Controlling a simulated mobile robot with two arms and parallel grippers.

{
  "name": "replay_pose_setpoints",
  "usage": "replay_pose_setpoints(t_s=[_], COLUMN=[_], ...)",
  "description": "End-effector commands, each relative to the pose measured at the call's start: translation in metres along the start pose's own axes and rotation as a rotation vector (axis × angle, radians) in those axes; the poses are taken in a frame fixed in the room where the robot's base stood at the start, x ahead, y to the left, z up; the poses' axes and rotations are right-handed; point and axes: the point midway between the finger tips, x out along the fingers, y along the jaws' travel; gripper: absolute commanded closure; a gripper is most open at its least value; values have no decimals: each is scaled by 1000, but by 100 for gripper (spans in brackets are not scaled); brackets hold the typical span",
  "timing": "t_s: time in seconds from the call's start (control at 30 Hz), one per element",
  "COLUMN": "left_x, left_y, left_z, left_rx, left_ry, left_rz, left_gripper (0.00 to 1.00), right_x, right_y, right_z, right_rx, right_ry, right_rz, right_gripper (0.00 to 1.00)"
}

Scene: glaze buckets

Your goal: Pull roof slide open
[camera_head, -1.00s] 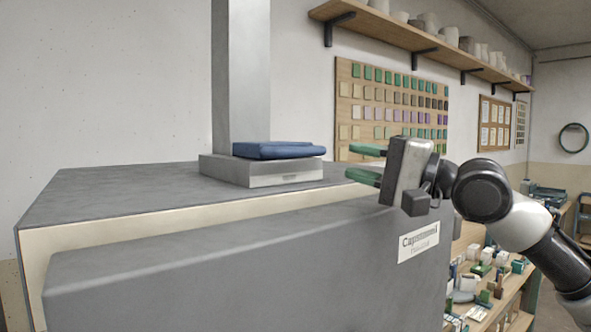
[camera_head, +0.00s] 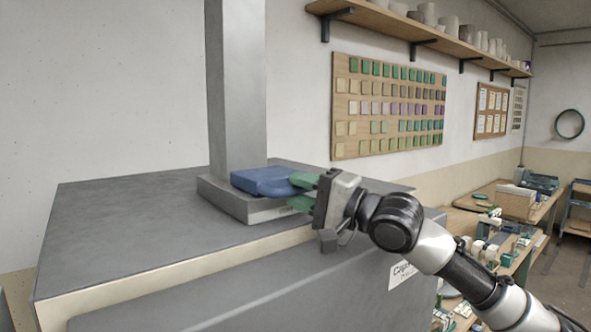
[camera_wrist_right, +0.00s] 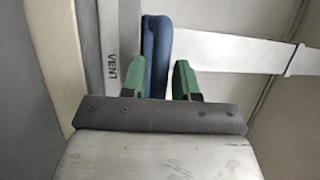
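The roof slide shows as a flat blue block (camera_head: 266,180) on the grey base of the square duct, on top of the kiln-like grey box. It also shows as a blue strip in the right wrist view (camera_wrist_right: 155,45), beside a grey face marked VENT. My right gripper (camera_head: 296,190) is at the right end of the blue block, its green fingers one above the other. In the wrist view its fingers (camera_wrist_right: 159,66) are apart, with the blue strip between them. The strip lies close to the left finger, with a gap to the right one. My left gripper is not in view.
The grey duct (camera_head: 237,90) rises from its base (camera_head: 222,198) behind the blue block. The flat grey box top (camera_head: 120,225) is clear around it. A labelled grey front panel (camera_head: 240,295) lies below my right arm. Workbenches with small items stand at the right.

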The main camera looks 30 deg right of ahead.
Motion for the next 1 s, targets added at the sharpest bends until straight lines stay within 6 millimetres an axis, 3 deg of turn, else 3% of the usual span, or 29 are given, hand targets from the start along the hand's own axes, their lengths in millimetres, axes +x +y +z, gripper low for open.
replay_pose_setpoints(t_s=[0.13,0.43,0.63,0.87,1.0], left_x=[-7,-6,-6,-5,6], left_y=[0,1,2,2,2], left_z=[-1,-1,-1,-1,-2], left_rx=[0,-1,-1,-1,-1], left_ry=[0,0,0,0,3], left_rz=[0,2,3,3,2], left_gripper=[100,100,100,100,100], right_x=[10,11,11,10,-1], right_y=[-1,1,1,1,3], right_z=[1,1,1,1,5], right_rx=[-1,-1,-1,-1,-3], right_ry=[-1,-1,-1,-1,0], right_rz=[0,1,1,1,2], right_gripper=[71,71,100,100,100])
